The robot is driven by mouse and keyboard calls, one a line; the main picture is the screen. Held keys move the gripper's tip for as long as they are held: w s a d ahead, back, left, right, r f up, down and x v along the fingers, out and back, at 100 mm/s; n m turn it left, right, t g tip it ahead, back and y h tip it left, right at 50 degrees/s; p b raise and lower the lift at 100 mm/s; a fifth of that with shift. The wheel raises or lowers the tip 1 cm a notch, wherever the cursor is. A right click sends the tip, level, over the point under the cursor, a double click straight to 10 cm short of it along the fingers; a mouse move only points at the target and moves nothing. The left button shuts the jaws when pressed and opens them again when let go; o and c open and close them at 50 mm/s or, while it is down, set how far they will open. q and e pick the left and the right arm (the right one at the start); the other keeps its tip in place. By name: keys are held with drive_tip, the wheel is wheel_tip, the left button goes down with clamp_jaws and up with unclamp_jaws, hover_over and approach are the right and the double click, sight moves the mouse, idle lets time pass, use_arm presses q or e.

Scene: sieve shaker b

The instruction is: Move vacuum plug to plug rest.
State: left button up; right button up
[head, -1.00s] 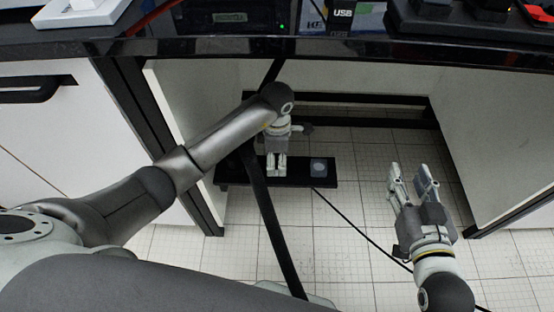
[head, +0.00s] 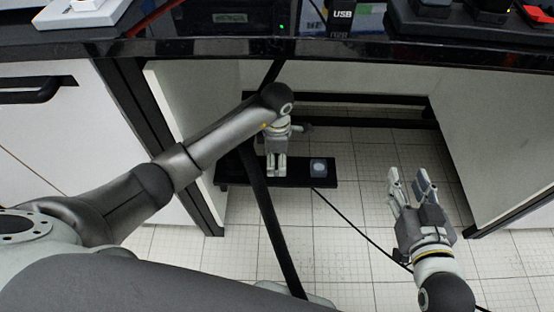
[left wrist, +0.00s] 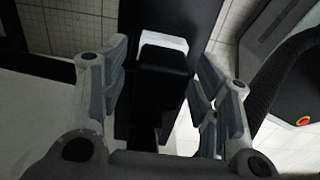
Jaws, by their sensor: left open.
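My left gripper (head: 276,174) reaches down under the bench, over a low black strip (head: 232,180) near the floor. In the left wrist view, the left gripper (left wrist: 165,85) is open. A black block (left wrist: 160,95), which looks like the vacuum plug, stands between its spread fingers, with a gap visible on both sides. A pale square piece (left wrist: 164,41) shows just behind the block. I cannot tell which piece is the plug rest. My right gripper (head: 408,178) is open and empty.
The dark bench edge (head: 350,50) runs above my arms. A white cabinet (head: 50,140) stands left and a grey panel (head: 490,140) right. A thin black cable (head: 362,234) crosses the tiled floor. A black bar (head: 268,215) slants down beside my left gripper.

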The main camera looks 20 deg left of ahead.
drive_tip(key=shift+s, duration=0.1)
idle(0.3)
drive_tip(key=shift+s+f+g, duration=0.1)
drive_tip(key=shift+f+g, duration=0.2)
